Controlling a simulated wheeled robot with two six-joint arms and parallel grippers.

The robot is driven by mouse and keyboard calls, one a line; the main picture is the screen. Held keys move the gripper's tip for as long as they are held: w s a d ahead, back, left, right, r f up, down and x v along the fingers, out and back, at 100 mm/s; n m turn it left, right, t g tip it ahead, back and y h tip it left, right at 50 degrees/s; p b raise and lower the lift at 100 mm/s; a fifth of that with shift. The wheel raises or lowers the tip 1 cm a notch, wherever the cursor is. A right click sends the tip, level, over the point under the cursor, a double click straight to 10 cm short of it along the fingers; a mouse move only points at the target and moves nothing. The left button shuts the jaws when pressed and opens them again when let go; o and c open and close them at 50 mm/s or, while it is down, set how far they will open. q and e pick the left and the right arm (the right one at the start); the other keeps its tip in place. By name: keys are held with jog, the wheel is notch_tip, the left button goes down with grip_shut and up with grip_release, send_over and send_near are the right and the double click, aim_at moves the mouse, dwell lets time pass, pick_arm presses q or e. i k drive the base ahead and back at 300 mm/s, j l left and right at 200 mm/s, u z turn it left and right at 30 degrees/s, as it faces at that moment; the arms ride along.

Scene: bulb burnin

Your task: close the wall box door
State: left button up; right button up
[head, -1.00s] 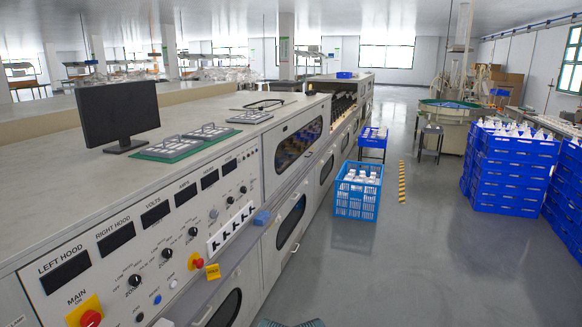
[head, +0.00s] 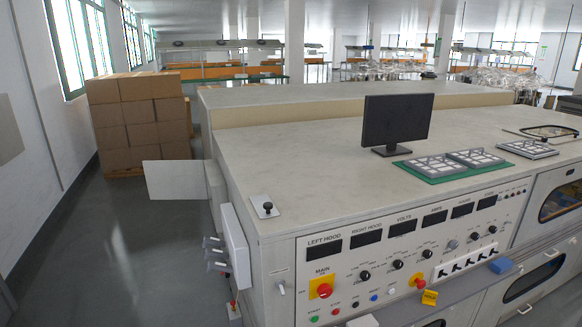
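A flat light-grey panel (head: 174,180) stands out to the left from a grey box (head: 216,186) on the end side of the long machine. It looks like an open door, but I cannot tell if this is the wall box. Another grey panel (head: 8,130) is cut off at the left edge, by the white wall; whether it is a door is unclear. Neither of my grippers is in view.
Stacked cartons (head: 138,122) stand along the left wall. The grey floor (head: 110,245) between wall and machine is clear.

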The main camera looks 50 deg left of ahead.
aim_at(166, 179)
jog(key=u, duration=2.95)
jog(key=i+u, duration=0.1)
jog(key=i, duration=3.9)
jog(key=i+j, duration=0.1)
jog(key=i, duration=3.15)
jog(key=l+z, duration=0.1)
jog(key=z, duration=1.4)
